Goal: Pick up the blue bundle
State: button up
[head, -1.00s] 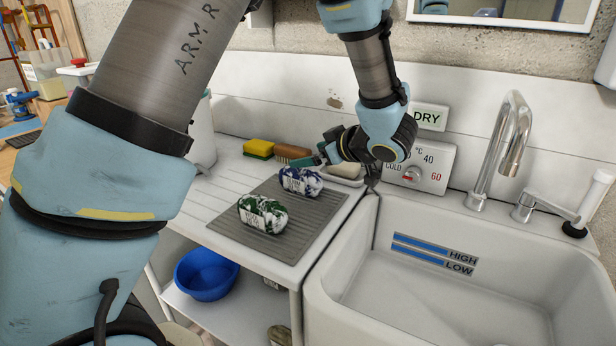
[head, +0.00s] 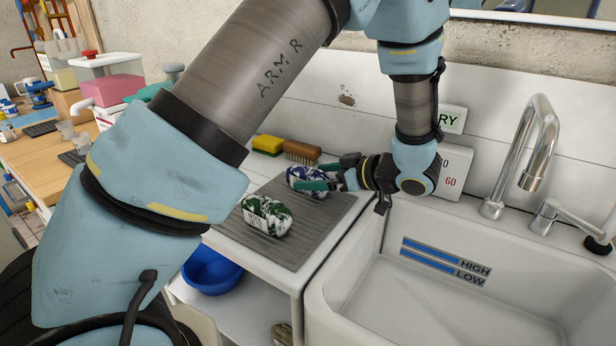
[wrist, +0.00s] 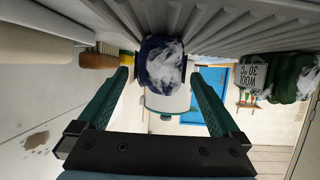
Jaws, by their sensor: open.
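The blue bundle (head: 307,179), blue and white yarn with a pale band, lies on the grey ribbed mat (head: 300,240) on the drainboard. My gripper (head: 330,178) is at the bundle from its right side, with teal fingers open. In the wrist view the blue bundle (wrist: 162,62) lies ahead between the two fingertips of my gripper (wrist: 165,78); I cannot tell whether they touch it. A green and white bundle (head: 266,215) lies nearer on the same mat, and it shows at the right of the wrist view (wrist: 280,80).
A yellow sponge (head: 268,145) and a brown brush (head: 302,152) lie behind the mat by the wall. The sink (head: 450,310) with its chrome tap (head: 535,150) is at the right. A blue bowl (head: 210,270) sits on the shelf below.

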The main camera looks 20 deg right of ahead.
aim_at(308, 177)
jog(key=shift+x, duration=1.55)
jog(key=shift+c, duration=0.2)
jog(key=shift+d, duration=0.1)
grip_shut()
